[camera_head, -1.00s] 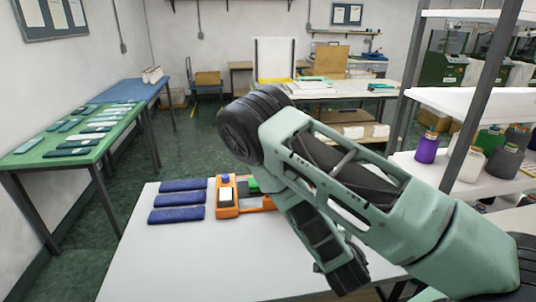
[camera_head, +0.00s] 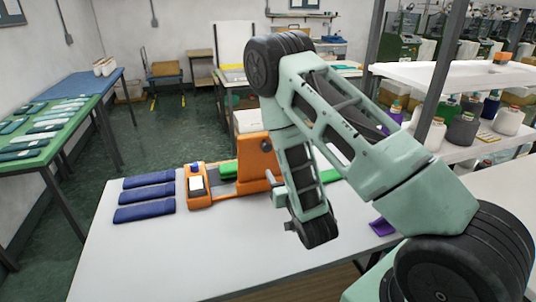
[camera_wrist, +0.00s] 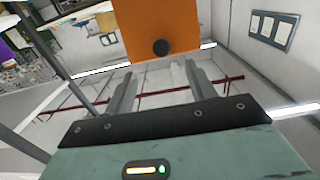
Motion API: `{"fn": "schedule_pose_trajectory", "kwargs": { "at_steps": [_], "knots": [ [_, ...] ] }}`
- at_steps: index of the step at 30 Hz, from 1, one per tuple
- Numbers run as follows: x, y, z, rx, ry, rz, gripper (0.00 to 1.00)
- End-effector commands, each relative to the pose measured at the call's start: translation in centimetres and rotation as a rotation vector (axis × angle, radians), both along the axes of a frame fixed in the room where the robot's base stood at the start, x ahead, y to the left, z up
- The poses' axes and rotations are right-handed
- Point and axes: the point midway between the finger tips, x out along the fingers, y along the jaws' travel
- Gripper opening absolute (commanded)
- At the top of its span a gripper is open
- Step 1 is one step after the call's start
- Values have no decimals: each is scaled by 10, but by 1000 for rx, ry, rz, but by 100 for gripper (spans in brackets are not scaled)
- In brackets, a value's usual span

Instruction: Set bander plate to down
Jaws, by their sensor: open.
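The bander is an orange machine on the white table. Its low end (camera_head: 197,190) has a pale panel and a blue button, and a taller orange block (camera_head: 257,160) stands to the right. My arm covers part of its right side. In the wrist view an orange part with a round black knob (camera_wrist: 161,47) hangs at the top centre, beyond the fingers; I cannot tell whether it is the bander plate. My gripper (camera_wrist: 160,75) is open with nothing between its fingers. In the head view I cannot make out the fingertips.
Dark blue folded bundles (camera_head: 146,196) lie left of the bander. Green pieces (camera_head: 330,176) lie near its right, and a purple item (camera_head: 382,227) lies farther right. A shelf (camera_head: 440,72) with bottles stands at the right. The table's front (camera_head: 190,255) is clear.

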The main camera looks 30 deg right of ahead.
Motion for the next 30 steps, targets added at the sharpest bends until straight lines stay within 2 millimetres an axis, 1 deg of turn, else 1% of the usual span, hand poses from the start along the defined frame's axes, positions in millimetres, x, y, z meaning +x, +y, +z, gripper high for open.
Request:
{"fn": "schedule_pose_trajectory", "kwargs": {
  "at_steps": [2,8,9,11,21,28,29,30],
  "knots": [
    [4,-3,0,3,-5,-4,55],
    [16,-7,8,-10,-24,1,55],
    [19,-5,2,-12,-25,6,55],
    [23,-6,1,-12,-25,6,55],
    [38,-11,1,-11,-23,5,55],
    [43,-12,3,-13,-22,6,55],
    [46,-13,6,-12,-21,6,55],
    [55,-16,10,-11,-20,5,55]
  ]
}}
